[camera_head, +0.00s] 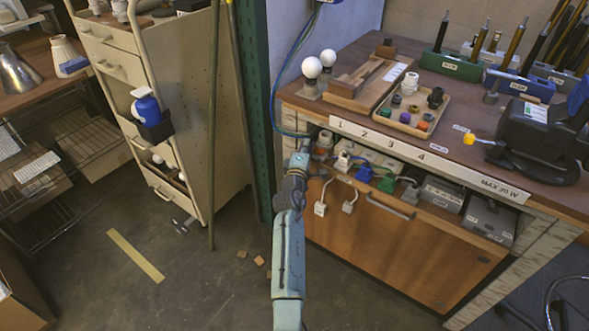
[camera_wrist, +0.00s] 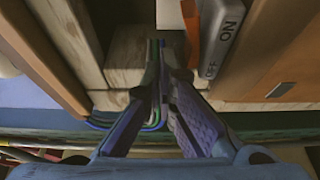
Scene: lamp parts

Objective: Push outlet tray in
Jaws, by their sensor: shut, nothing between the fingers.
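The outlet tray (camera_head: 400,240) has a wooden front panel and a dark bar handle. It sits under the bench top in the head view, with outlets, plugs and switch boxes inside. My gripper (camera_head: 303,148) is at the tray's left end, just below the bench edge. In the wrist view my gripper (camera_wrist: 157,90) has its fingertips together with nothing between them. A grey ON/OFF box (camera_wrist: 223,35) and the wooden panel (camera_wrist: 292,60) lie to its right there. I cannot tell whether the fingers touch the tray.
The bench top (camera_head: 350,60) holds two bulbs, a wooden box, a parts tray (camera_head: 415,112) and a black device (camera_head: 545,135). Blue and green cables (camera_head: 275,100) hang left of the bench by a green post. A cream cart (camera_head: 170,100) stands left. Floor before the tray is mostly clear.

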